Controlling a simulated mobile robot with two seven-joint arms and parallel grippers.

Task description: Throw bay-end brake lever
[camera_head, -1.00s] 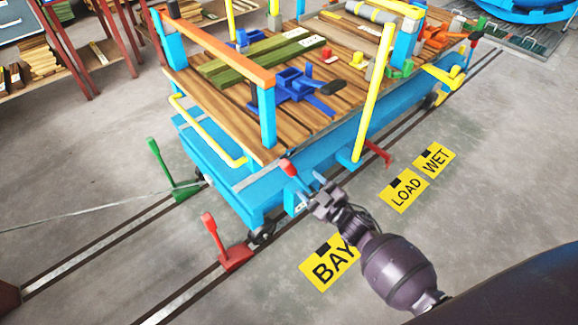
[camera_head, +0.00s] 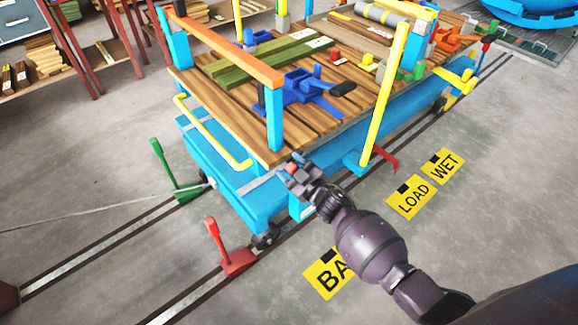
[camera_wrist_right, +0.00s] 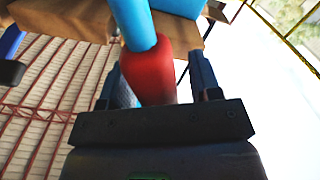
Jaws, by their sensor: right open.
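The bay-end brake lever has a red knob (camera_wrist_right: 160,72) on a blue stem (camera_wrist_right: 137,24), seen in the right wrist view. The knob is between the two dark fingers of my right gripper (camera_head: 296,168), which stand open on either side of it. I cannot tell whether a finger touches the knob. In the head view the gripper hides most of the lever at the near corner of the blue cart (camera_head: 262,198). My left gripper is not in view.
A red lever (camera_head: 216,236) and a green lever (camera_head: 160,160) stand at the rails by the cart's near end. A yellow post (camera_head: 385,95) and a red side handle (camera_head: 386,154) are right of my gripper. Bare floor lies to the right, with yellow BAY, LOAD and WET signs (camera_head: 410,199).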

